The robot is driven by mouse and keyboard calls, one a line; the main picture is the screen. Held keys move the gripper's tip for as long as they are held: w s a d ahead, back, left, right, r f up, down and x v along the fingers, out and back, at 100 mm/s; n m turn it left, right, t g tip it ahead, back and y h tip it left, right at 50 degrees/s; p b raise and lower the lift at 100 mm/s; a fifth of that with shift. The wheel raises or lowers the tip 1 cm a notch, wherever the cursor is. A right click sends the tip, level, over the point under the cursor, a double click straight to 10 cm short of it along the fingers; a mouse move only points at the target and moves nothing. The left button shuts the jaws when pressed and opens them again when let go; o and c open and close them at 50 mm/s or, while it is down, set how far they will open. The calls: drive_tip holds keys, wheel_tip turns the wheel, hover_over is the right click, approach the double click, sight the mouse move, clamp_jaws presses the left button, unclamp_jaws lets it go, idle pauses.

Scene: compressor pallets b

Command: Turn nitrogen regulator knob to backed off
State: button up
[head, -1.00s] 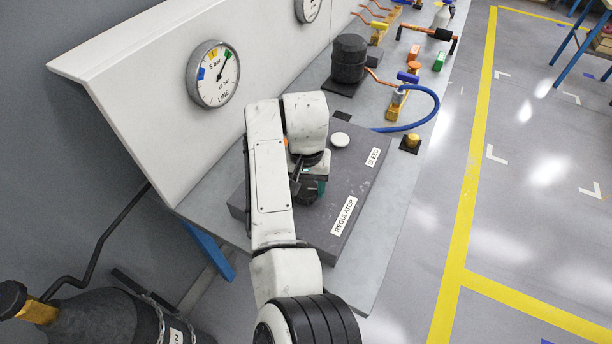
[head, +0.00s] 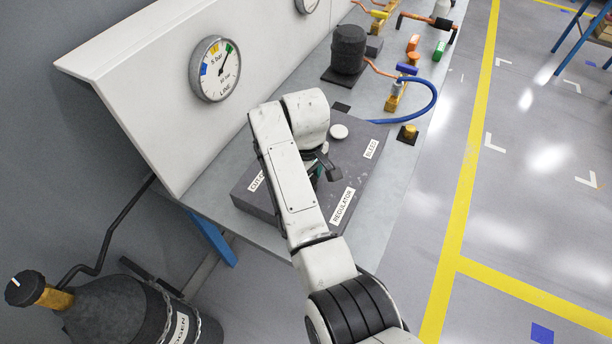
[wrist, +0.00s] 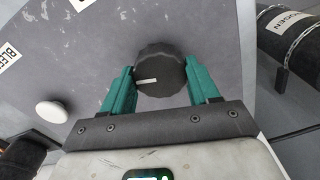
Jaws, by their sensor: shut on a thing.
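The regulator knob (wrist: 160,62) is black and ribbed, with a white pointer line that points left in the wrist view. It stands on the grey panel box (head: 362,190), by the REGULATOR label (head: 342,207). My gripper (wrist: 158,72) is shut on the knob, one teal finger on each side. In the head view my gripper (head: 318,172) is mostly behind my arm, and the knob cannot be made out there. The round line gauge (head: 215,69) on the white backboard has its needle up and right, near the green mark.
A white round button (head: 339,131) and the BLEED label (head: 371,149) are on the same box. A blue hose (head: 425,112) and brass fittings lie farther along the bench. The dark nitrogen cylinder (head: 115,318) stands at lower left.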

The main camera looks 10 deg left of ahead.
drive_tip(key=n, duration=0.5)
drive_tip(key=shift+n, duration=0.3)
drive_tip(key=n, duration=1)
drive_tip(key=shift+n, duration=2.6)
drive_tip(key=o, duration=1.1)
drive_tip(key=shift+c, duration=0.2)
drive_tip(key=shift+r, duration=0.1)
